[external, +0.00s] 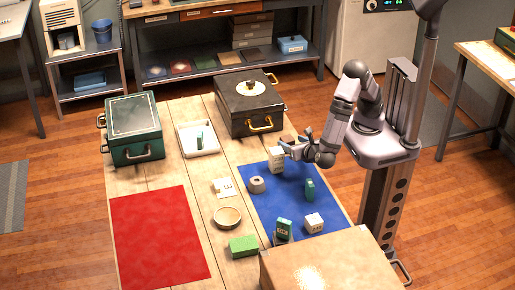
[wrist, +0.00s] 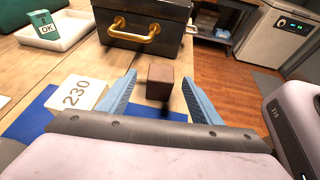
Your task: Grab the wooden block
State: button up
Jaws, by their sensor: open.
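A dark brown wooden block (wrist: 160,82) shows in the wrist view just ahead of my gripper (wrist: 159,77), between the lines of its two blue fingers. The fingers are spread apart, and clear gaps show on both sides of the block. In the external view my gripper (external: 297,143) is low over the far right part of the table, at the blue mat's far edge. A small brown patch beside it there is partly hidden by the fingers.
A white box marked 230 (wrist: 76,93) stands close left of my gripper. A black case with a brass handle (wrist: 140,22) stands beyond the block. A white tray (external: 199,140) lies left of the case. Several small items stand on the blue mat (external: 257,206). The red mat (external: 158,240) is clear.

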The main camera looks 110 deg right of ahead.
aim_at(289, 140)
jog(key=shift+x, duration=2.35)
jog(key=shift+s, duration=0.15)
jog(key=shift+r, duration=0.1)
jog(key=c, duration=1.2)
